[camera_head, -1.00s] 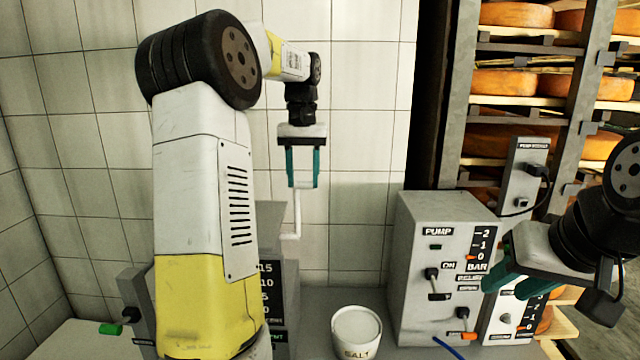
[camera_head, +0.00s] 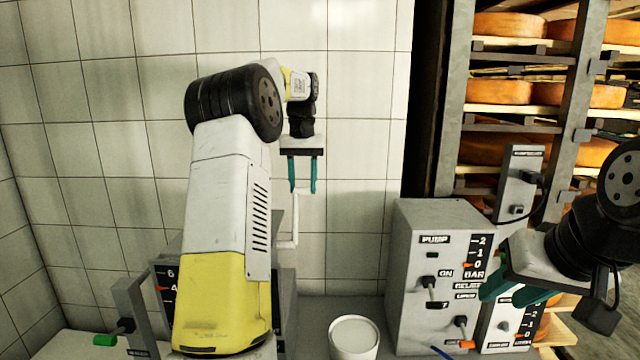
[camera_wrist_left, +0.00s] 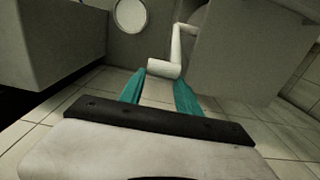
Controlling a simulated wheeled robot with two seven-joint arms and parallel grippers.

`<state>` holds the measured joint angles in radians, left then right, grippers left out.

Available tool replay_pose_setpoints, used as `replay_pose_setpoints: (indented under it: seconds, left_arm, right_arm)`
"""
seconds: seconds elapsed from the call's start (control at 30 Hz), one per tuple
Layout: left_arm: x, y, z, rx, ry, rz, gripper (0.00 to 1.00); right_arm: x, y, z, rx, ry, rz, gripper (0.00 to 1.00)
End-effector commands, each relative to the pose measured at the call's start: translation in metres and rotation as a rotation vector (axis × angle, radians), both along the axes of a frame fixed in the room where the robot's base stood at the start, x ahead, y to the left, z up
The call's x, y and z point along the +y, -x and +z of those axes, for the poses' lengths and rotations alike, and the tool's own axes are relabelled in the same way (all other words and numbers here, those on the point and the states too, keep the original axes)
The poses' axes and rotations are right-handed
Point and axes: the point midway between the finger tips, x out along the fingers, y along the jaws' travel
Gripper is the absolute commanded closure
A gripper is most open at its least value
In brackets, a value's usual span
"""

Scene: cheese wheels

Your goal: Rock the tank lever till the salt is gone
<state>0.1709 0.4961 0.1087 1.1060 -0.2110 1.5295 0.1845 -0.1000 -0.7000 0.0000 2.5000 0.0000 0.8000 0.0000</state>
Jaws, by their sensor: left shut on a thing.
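The white, bent tank lever (camera_head: 295,222) rises from behind a grey housing, likely the tank (camera_head: 288,285), which my left arm mostly hides. My left gripper (camera_head: 303,190) is shut on the lever's upper end, its teal fingers pointing down. In the left wrist view, the lever's white end (camera_wrist_left: 163,68) lies between the tips of my left gripper (camera_wrist_left: 160,82). A salt bucket (camera_head: 354,350) with white content stands on the counter right of the tank; its round top also shows in the wrist view (camera_wrist_left: 130,15). My right gripper (camera_head: 512,290) is at the right; its finger gap is unclear.
A grey pump box (camera_head: 418,315) with switches and gauges stands right of the bucket. Cheese shelves (camera_head: 500,128) are behind it. The tiled wall (camera_head: 355,180) closes the back.

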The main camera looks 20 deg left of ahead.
Motion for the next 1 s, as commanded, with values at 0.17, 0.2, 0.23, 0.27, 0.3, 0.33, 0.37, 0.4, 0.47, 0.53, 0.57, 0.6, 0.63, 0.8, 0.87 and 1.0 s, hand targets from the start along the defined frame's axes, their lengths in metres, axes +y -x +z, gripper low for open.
replay_pose_setpoints:
  seconds: [0.17, 0.2, 0.23, 0.27, 0.3, 0.33, 0.37, 0.4, 0.47, 0.53, 0.57, 0.6, 0.63, 0.8, 0.87, 1.0]
  left_arm:
    - [-0.003, -0.003, -0.004, -0.001, 0.005, -0.003, 1.00]
    - [-0.003, -0.002, -0.004, -0.001, 0.005, -0.003, 1.00]
    - [-0.003, -0.002, -0.004, -0.001, 0.005, -0.003, 1.00]
    - [-0.003, -0.002, -0.004, 0.000, 0.005, -0.003, 0.58]
    - [-0.003, -0.002, -0.004, 0.001, 0.005, -0.003, 0.51]
    - [-0.003, -0.002, -0.004, 0.001, 0.005, -0.003, 0.45]
    - [-0.003, -0.002, -0.004, 0.001, 0.004, -0.002, 0.39]
    - [-0.002, -0.002, -0.004, 0.001, 0.003, -0.002, 0.38]
    - [-0.002, -0.001, -0.003, 0.000, 0.002, -0.001, 0.38]
    - [-0.001, -0.001, -0.003, 0.000, 0.002, -0.001, 0.38]
    - [-0.001, -0.001, -0.003, 0.001, 0.001, -0.001, 0.38]
    - [-0.001, -0.001, -0.002, 0.001, 0.001, 0.000, 0.38]
    - [-0.001, -0.001, -0.002, 0.001, 0.001, 0.000, 0.38]
    - [0.000, -0.002, 0.008, -0.001, 0.001, 0.000, 0.38]
    - [-0.001, -0.002, 0.017, -0.003, 0.000, 0.000, 0.38]
    - [-0.001, -0.002, 0.042, -0.003, 0.001, -0.001, 0.38]
  right_arm:
    - [0.000, 0.000, 0.000, 0.000, 0.000, 0.000, 0.64]
    - [0.000, 0.000, 0.000, 0.000, 0.000, 0.000, 0.64]
    - [0.000, 0.000, 0.000, 0.000, 0.000, 0.000, 0.64]
    - [0.000, 0.000, 0.000, 0.000, 0.000, 0.000, 0.64]
    - [0.000, 0.000, 0.000, 0.000, 0.000, 0.000, 0.64]
    - [0.000, 0.000, 0.000, 0.000, 0.000, 0.000, 0.64]
    - [0.000, 0.000, 0.000, 0.000, 0.000, 0.000, 0.64]
    - [0.000, 0.000, 0.000, 0.000, 0.000, 0.000, 0.64]
    - [0.000, 0.000, 0.000, 0.000, 0.000, 0.000, 0.64]
    - [0.000, 0.000, 0.000, 0.000, 0.000, 0.000, 0.64]
    - [0.000, 0.000, 0.000, 0.000, 0.000, 0.000, 0.64]
    - [0.000, 0.000, 0.000, 0.000, 0.000, 0.000, 0.64]
    - [0.000, 0.000, 0.000, 0.000, 0.000, 0.000, 0.64]
    - [0.000, 0.000, 0.000, 0.000, 0.000, 0.000, 0.64]
    - [0.000, 0.000, 0.000, 0.000, 0.000, 0.000, 0.64]
    - [0.000, 0.000, 0.000, 0.000, 0.000, 0.000, 0.64]
